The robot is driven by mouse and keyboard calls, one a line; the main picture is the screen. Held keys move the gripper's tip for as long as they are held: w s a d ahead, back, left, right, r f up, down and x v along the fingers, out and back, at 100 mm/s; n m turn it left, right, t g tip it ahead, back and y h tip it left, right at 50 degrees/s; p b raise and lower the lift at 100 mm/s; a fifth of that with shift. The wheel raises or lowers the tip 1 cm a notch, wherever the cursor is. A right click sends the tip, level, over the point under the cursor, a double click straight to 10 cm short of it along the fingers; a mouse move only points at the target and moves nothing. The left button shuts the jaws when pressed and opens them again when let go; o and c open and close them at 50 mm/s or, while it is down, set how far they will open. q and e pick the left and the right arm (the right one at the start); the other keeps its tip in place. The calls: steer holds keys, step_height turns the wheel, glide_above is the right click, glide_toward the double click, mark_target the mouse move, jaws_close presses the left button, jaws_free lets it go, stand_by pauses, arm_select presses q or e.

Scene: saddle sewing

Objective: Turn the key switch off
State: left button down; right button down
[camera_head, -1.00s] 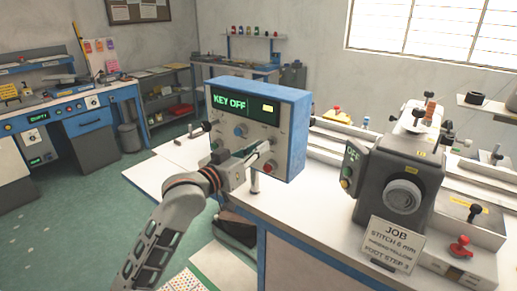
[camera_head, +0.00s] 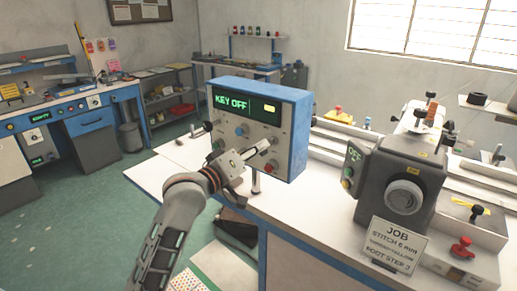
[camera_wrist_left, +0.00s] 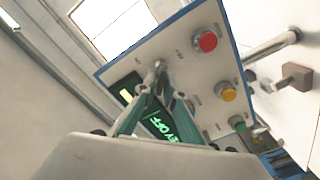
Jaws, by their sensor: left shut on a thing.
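The blue-and-grey control box (camera_head: 296,130) stands on the white bench. Its display (camera_head: 230,102) reads "KEY OFF" in green; it shows partly behind my fingers in the left wrist view (camera_wrist_left: 160,125). The fingers hide part of the key in the head view. My right gripper is not in view.
A red button (camera_head: 271,166) sits close below my left fingers; a yellow button (camera_wrist_left: 228,95) is nearby. A blue knob (camera_head: 241,130) is to the left. The grey sewing machine head (camera_head: 402,190) and a JOB sign (camera_head: 391,245) stand to the right.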

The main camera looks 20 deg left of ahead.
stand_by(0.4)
arm_select(q)
steer(key=c, duration=2.2)
jaws_free()
steer(key=shift+c, duration=0.2)
steer(key=v, duration=1.2)
